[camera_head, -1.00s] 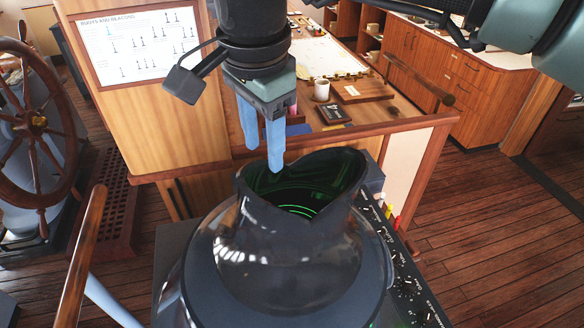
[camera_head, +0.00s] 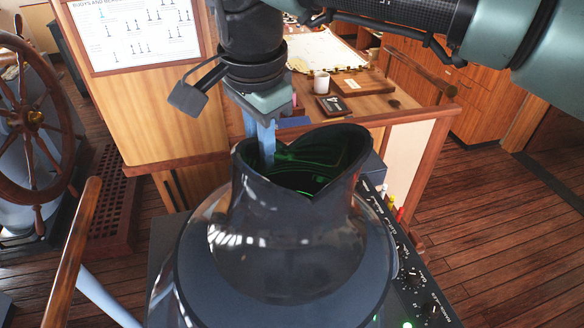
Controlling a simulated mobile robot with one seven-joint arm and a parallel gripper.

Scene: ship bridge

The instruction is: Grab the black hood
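The black hood (camera_head: 290,235) stands upright on a round radar console, its notched opening facing up with green light inside. My gripper (camera_head: 262,148) points down at the hood's upper left rim. Its blue fingers almost overlap in this view. The nearer fingertip reaches into the opening just inside the rim. The other finger's tip is hidden, so I cannot tell whether the rim lies between the fingers or whether they touch it.
A control panel (camera_head: 415,285) with knobs runs along the console's right side. A wooden partition (camera_head: 165,120) and a desk with a white mug (camera_head: 321,82) stand behind. A wooden handrail (camera_head: 75,245) and ship's wheel (camera_head: 35,120) are at left. Floor is clear at right.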

